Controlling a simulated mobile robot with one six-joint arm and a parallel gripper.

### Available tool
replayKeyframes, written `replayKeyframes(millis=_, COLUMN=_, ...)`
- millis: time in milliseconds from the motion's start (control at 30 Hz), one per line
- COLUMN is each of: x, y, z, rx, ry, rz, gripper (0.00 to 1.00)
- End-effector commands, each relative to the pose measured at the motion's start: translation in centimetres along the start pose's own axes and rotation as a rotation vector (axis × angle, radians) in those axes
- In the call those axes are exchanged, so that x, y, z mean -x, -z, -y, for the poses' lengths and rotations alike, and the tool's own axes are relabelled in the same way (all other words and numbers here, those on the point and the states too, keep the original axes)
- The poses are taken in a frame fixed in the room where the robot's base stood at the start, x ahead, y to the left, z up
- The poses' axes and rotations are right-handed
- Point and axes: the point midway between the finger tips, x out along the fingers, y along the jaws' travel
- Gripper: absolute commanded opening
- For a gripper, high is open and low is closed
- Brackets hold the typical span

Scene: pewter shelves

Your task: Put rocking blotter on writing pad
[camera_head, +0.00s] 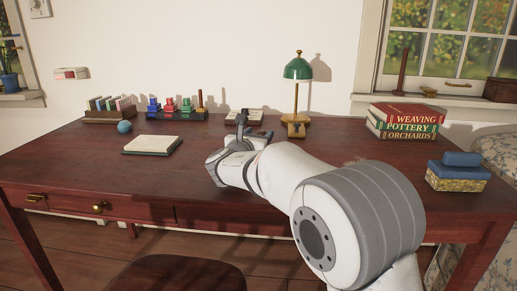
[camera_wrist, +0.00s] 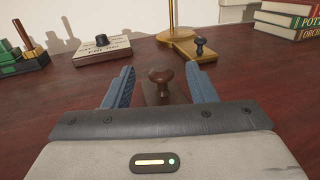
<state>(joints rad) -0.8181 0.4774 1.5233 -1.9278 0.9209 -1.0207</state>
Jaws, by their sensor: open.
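The rocking blotter (camera_wrist: 160,90), a brown wooden piece with a round knob on top, stands on the desk in the wrist view. My gripper (camera_wrist: 160,70) is open, with one blue-grey finger on each side of the knob and visible gaps between. The blotter's lower part is partly hidden by my gripper body. In the head view my gripper (camera_head: 241,122) is over the middle of the desk and the blotter cannot be made out behind it. The writing pad (camera_head: 152,144), cream with a dark edge, lies flat on the desk to the left of my gripper. Its top is bare.
A blue-grey ball (camera_head: 124,127) sits behind the pad, near a row of coloured stamps (camera_head: 170,113). A green lamp (camera_head: 297,72) stands behind my gripper. A lettered block with a black knob (camera_wrist: 101,48) is beyond it. Books (camera_head: 403,120) are at right. Desk between pad and gripper is clear.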

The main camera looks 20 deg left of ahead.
Motion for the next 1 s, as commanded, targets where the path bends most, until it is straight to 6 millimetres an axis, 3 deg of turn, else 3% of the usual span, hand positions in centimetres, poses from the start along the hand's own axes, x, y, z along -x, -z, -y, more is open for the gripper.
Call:
replayKeyframes(millis=200, x=-2.7, y=0.2, z=0.1, rx=-0.002, ry=0.002, rz=0.000, gripper=0.51)
replayKeyframes(millis=467, x=-2.9, y=0.0, z=0.1, rx=-0.001, ry=0.001, rz=-0.001, gripper=0.51)
replayKeyframes(millis=1000, x=-2.9, y=0.1, z=0.2, rx=-0.001, ry=0.002, rz=-0.001, gripper=0.07)
